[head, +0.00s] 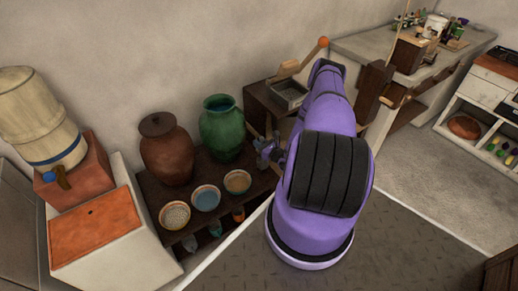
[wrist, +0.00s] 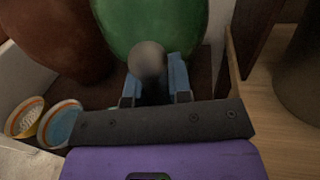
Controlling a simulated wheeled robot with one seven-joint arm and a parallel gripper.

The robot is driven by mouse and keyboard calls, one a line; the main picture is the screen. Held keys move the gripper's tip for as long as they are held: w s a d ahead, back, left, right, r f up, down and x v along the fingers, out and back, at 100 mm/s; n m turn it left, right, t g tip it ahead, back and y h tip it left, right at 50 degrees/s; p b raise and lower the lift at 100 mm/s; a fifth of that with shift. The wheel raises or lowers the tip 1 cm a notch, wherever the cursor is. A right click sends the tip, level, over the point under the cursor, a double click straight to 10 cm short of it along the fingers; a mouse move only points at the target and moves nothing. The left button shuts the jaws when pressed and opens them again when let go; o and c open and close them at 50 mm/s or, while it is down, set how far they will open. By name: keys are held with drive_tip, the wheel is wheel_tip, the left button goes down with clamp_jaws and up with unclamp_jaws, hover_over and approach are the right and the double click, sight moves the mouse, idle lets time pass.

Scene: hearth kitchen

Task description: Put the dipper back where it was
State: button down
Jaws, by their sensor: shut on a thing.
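My gripper (head: 266,149) is at the right end of the dark shelf, just right of the green jar (head: 222,128). In the wrist view, its blue fingers (wrist: 153,88) are shut on a dark, round-ended thing (wrist: 149,58), which I take to be the dipper. Its bowl and full shape cannot be made out. The green jar (wrist: 150,25) is right behind the fingertips; whether the held thing touches it cannot be told. The brown jar (head: 166,150) stands left of the green one.
Bowls, one speckled (head: 174,215), one blue (head: 206,198) and one tan (head: 237,182), stand along the shelf's front. A water dispenser (head: 40,118) is at the left. A dark stand with a grey tray (head: 290,94) is behind my arm. A wooden upright (wrist: 233,65) is close right of the fingers.

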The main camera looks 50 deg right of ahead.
drive_tip(key=shift+f, duration=1.85)
drive_tip(key=c, duration=1)
unclamp_jaws()
drive_tip(key=shift+c, duration=0.2)
